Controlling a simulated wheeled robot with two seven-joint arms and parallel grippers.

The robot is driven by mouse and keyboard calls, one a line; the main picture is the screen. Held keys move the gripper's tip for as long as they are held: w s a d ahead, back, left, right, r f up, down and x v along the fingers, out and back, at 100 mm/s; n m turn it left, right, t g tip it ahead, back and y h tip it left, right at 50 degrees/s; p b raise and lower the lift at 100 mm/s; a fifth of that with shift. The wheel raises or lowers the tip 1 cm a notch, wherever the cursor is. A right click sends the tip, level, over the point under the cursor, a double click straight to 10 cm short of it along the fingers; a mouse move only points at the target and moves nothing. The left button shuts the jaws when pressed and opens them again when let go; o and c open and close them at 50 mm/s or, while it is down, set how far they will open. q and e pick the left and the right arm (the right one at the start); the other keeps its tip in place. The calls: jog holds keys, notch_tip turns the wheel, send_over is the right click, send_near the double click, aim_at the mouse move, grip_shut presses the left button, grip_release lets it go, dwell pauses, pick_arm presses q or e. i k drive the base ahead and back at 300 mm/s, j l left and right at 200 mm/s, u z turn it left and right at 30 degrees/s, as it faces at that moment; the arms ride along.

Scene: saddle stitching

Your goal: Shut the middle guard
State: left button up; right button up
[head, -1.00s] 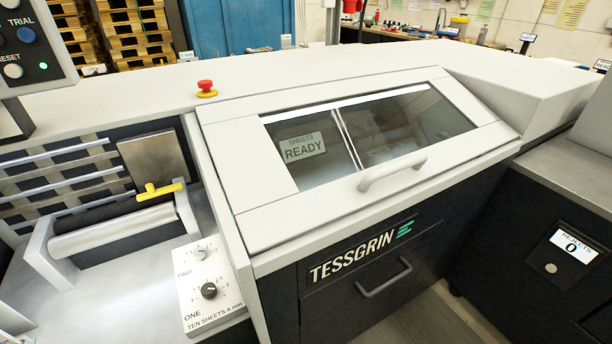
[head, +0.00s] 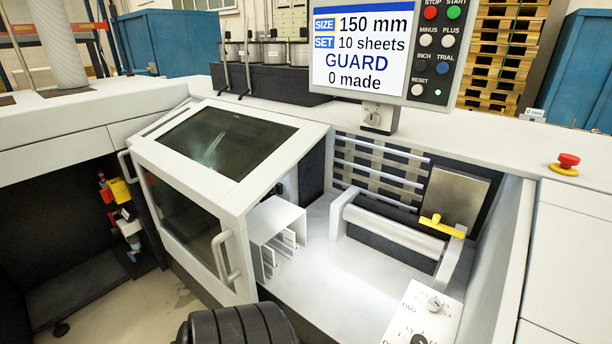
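A white framed guard (head: 252,196) with dark windows stands at the left of the open bay, in the head view. It has an upright handle (head: 225,258) on its front, near its right edge. A second handle (head: 126,167) shows at its left side. I cannot tell whether this is one guard or two overlapping. The bay to its right is uncovered, showing a roller (head: 385,226), a yellow lever (head: 441,227) and a white bracket (head: 272,222). The screen (head: 362,60) reads GUARD and 0 made. Neither of my grippers is in view.
A button panel (head: 437,50) hangs beside the screen above the bay. A red stop button (head: 566,162) sits on the right. A dial plate (head: 424,315) is at the bay's front. Floor (head: 170,310) shows clear at lower left.

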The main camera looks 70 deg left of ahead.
aim_at(189, 178)
jog(key=u, duration=3.1)
